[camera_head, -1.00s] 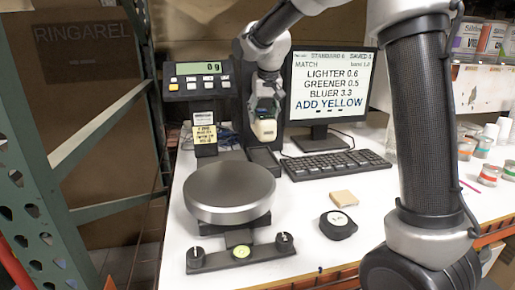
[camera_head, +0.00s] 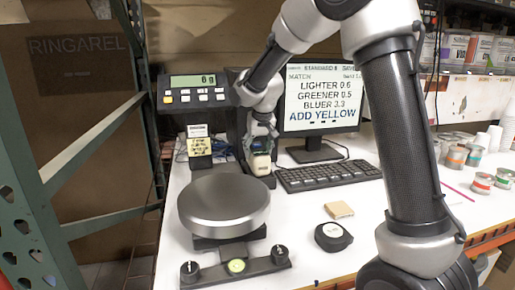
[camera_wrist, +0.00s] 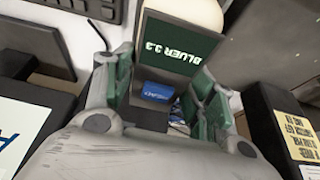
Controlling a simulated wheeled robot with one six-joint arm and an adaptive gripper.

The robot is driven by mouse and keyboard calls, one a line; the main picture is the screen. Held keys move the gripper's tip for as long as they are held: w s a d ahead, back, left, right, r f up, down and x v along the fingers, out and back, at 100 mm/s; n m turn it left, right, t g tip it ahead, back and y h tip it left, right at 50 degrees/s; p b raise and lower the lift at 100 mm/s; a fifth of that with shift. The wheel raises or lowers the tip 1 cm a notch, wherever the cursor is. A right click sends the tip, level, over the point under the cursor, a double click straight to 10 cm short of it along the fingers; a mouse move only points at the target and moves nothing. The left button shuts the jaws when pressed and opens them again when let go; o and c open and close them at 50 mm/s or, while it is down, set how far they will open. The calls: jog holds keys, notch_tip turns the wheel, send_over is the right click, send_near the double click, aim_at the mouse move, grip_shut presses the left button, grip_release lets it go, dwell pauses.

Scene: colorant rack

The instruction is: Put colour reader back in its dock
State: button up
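The colour reader (camera_head: 261,165), a pale-ended device with a dark screen, is in my gripper (camera_head: 262,136) at the back of the bench. In the wrist view its screen (camera_wrist: 172,45) reads "BLUER 3.3", upside down. The grey-green fingers (camera_wrist: 162,98) lie on both sides of the reader and appear closed on it. A low black base (camera_head: 269,181), apparently the dock, sits right under and around the reader's lower end. I cannot tell whether the reader touches it or is fully seated.
The keyboard (camera_head: 325,176) and monitor (camera_head: 322,98) stand close to the right. A black stand with a yellow note (camera_head: 200,162) is on the left. A scale with a round metal plate (camera_head: 224,205) is in front. A tape measure (camera_head: 333,237) and a tan block (camera_head: 339,210) lie right of it.

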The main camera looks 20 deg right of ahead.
jog(key=o, duration=0.4)
jog(key=v, duration=1.2)
jog(key=s+d+r, duration=0.2)
jog(key=s+d, duration=0.8)
jog(key=s, duration=0.4)
jog(key=s+d+f, duration=0.1)
jog(key=s, duration=0.5)
jog(key=s+d+f, duration=0.2)
jog(key=s, duration=0.5)
jog(key=s+d+f, duration=0.2)
jog(key=s, duration=0.4)
jog(key=shift+s+f, duration=0.2)
jog(key=shift+f, duration=0.05)
